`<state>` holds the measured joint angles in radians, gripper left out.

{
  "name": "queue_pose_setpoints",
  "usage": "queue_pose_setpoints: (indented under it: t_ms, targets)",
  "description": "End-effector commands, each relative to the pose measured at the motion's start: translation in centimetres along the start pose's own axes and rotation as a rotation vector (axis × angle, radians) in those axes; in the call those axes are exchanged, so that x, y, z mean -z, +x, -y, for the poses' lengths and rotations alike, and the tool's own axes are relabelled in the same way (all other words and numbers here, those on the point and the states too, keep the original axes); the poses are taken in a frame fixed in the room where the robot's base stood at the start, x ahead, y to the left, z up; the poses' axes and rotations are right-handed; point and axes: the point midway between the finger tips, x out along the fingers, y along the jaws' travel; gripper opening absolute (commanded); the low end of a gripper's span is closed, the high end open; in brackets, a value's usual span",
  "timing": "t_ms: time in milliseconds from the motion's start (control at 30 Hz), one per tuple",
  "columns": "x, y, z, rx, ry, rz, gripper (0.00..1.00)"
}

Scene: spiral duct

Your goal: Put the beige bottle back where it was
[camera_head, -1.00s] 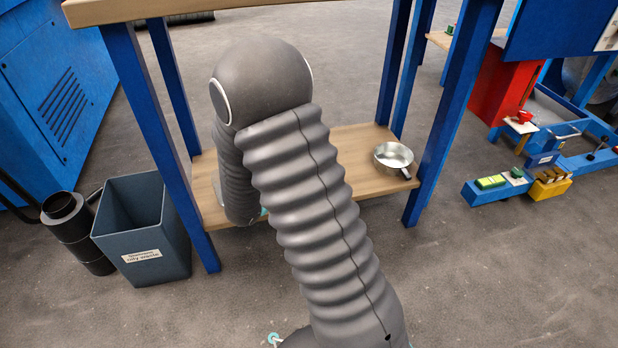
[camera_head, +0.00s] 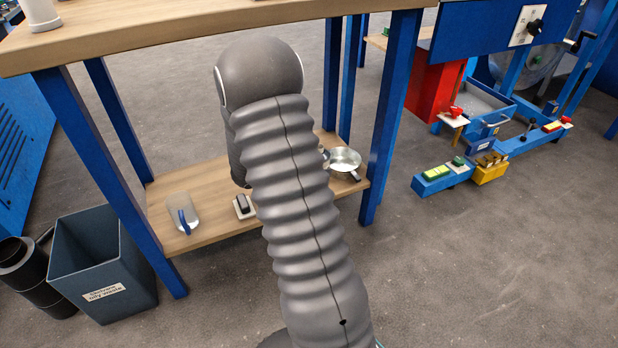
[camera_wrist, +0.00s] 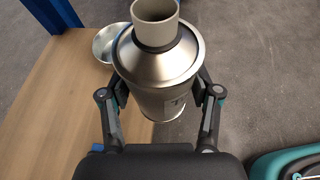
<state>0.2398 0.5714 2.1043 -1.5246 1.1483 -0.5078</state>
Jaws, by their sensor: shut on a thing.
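A bottle (camera_wrist: 152,70) with a shiny metal-grey shoulder and a beige neck fills the middle of the wrist view; I take it as the beige bottle. My gripper (camera_wrist: 160,88) is shut on its body, one finger on each side. The bottle looks roughly upright, by the edge of the wooden lower shelf (camera_head: 205,232); whether its base touches anything is hidden. In the head view my arm hides the gripper and most or all of the bottle.
A metal pan (camera_head: 345,160) stands at the shelf's right end, behind the bottle in the wrist view. A clear jug with a blue handle (camera_head: 182,212) and a small dark-and-white item (camera_head: 243,206) stand further left. Blue legs (camera_head: 395,115) and the bench top (camera_head: 190,28) frame the shelf.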

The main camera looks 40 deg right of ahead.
Motion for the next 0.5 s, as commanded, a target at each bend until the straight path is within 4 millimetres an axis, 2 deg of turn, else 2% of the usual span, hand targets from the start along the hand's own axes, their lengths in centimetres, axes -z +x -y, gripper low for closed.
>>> queue_pose_setpoints:
  t_ms: [500]
  targets:
    - [4.1,5.4,-8.8,0.0,0.001,0.001,0.14]
